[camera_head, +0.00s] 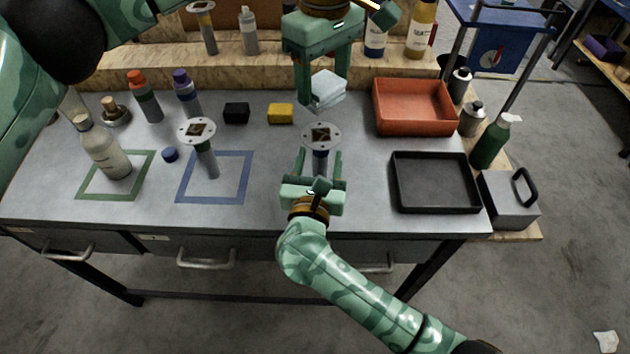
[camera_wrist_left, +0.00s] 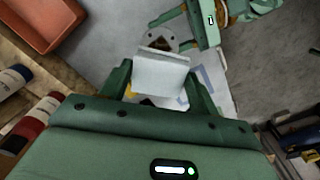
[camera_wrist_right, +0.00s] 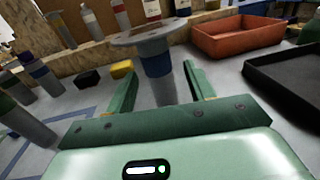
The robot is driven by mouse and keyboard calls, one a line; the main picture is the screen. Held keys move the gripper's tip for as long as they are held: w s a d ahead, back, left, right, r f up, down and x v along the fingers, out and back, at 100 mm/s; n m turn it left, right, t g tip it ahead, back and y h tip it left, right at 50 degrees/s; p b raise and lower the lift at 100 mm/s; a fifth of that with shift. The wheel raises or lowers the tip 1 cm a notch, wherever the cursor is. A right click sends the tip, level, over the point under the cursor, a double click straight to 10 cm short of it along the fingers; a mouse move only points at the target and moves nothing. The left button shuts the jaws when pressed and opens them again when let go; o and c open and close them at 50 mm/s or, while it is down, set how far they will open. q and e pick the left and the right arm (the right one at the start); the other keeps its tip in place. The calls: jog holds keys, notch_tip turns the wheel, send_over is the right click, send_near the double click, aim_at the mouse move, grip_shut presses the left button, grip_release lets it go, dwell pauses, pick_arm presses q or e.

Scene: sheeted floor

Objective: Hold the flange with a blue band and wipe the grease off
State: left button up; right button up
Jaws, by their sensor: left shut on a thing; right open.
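The flange with a blue band (camera_head: 320,159) stands upright on the table; its round top plate has holes and a brown patch. The right wrist view shows its blue band (camera_wrist_right: 157,66) under the plate. My right gripper (camera_head: 320,158) is open, its fingers on either side of the stem with gaps visible. My left gripper (camera_head: 327,98) is shut on a folded pale cloth (camera_head: 327,88), held above and behind the flange. The cloth (camera_wrist_left: 161,73) hangs between its fingers in the left wrist view. A green-banded flange (camera_head: 205,155) stands in the blue-outlined square.
A red tray (camera_head: 414,125) and a black tray (camera_head: 436,206) lie to the right. Black (camera_head: 236,113) and yellow (camera_head: 280,114) blocks lie behind. Bottles stand at left, including a pale one (camera_head: 104,148) in the green square. Free table lies between the blue square and my right gripper.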

jog(key=shift+w+d, duration=0.15)
jog(key=shift+w, duration=1)
grip_shut()
